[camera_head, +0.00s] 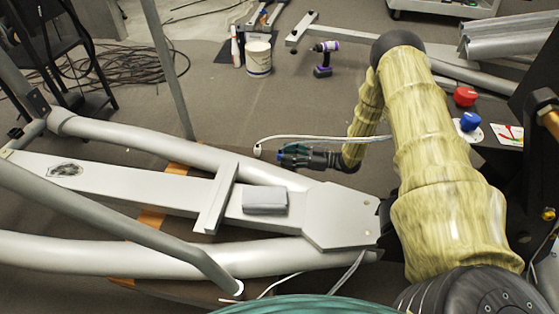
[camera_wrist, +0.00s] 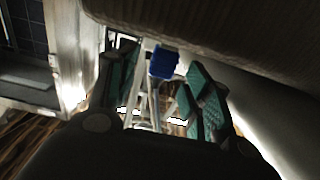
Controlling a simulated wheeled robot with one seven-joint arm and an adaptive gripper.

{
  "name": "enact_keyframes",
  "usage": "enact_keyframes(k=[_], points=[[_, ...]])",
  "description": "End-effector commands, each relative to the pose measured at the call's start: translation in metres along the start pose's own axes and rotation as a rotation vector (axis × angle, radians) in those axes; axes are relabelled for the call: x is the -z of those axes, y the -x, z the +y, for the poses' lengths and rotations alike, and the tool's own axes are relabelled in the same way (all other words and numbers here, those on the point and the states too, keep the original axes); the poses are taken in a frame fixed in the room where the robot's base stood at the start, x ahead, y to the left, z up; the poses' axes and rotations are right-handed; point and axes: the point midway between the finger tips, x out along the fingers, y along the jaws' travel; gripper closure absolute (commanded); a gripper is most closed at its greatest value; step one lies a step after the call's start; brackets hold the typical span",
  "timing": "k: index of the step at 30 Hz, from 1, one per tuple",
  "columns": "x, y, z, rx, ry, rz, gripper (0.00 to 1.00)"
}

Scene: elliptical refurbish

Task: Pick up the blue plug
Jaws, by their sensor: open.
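The blue plug (camera_wrist: 163,62) shows in the wrist view as a small blue block between and slightly beyond the fingertips, with a pale stem or lead below it. My gripper (camera_wrist: 160,82) is open, with its teal-padded fingers on either side of the plug and visible gaps. In the head view, my gripper (camera_head: 288,155) points left above the floor, just past the grey frame tube. A small blue patch at its tips may be the plug, but it is too small to be sure. Whether the fingers touch the plug cannot be told.
A white cable (camera_head: 320,137) runs just behind my gripper. The grey tubular frame (camera_head: 110,187) with a grey box (camera_head: 265,201) lies in front. A purple drill (camera_head: 323,58) and a white bucket (camera_head: 258,57) stand behind. Red (camera_head: 465,96) and blue (camera_head: 470,121) knobs sit at right.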

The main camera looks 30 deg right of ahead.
Motion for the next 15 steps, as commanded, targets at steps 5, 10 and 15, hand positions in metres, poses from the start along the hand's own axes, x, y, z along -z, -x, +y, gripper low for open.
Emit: enact_keyframes(k=[5, 10, 15], points=[[-0.004, -0.022, 0.0, 0.0, 0.001, 0.001, 0.5], [-0.001, -0.034, 0.0, -0.001, 0.001, 0.0, 0.5], [0.0, -0.034, 0.0, -0.001, 0.001, 0.0, 0.5]])
